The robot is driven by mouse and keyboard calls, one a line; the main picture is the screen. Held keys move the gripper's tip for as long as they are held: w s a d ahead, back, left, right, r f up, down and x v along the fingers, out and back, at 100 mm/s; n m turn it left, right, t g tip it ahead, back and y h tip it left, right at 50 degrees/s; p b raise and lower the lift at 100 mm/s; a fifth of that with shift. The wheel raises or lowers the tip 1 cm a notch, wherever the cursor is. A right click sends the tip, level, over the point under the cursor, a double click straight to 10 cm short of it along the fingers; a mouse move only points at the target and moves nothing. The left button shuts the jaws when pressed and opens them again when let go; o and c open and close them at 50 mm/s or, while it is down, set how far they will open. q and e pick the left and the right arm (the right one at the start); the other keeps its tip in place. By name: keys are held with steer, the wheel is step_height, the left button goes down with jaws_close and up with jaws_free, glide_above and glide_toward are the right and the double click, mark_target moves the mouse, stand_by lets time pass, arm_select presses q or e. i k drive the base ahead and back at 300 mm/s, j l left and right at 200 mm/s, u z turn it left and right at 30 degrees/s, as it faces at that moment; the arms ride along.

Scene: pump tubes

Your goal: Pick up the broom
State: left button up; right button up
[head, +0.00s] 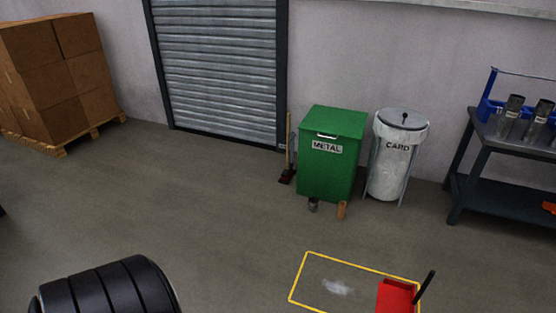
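The broom (287,176) stands upright against the wall between the roller shutter and the green metal bin. Its thin wooden handle points up and its dark head with some red rests on the floor. It is small in the head view, and its right side is close to the bin. Neither my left gripper nor my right gripper shows in the head view.
The green METAL bin (331,167) stands right beside the broom, with the white CARD bin (390,165) further right. The middle floor is clear.

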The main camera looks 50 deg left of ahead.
mark_target(286, 174)
steer(key=i+j+u, duration=0.35)
steer(key=i+u, duration=0.2)
steer(key=u, duration=0.2)
steer(key=j, duration=0.05)
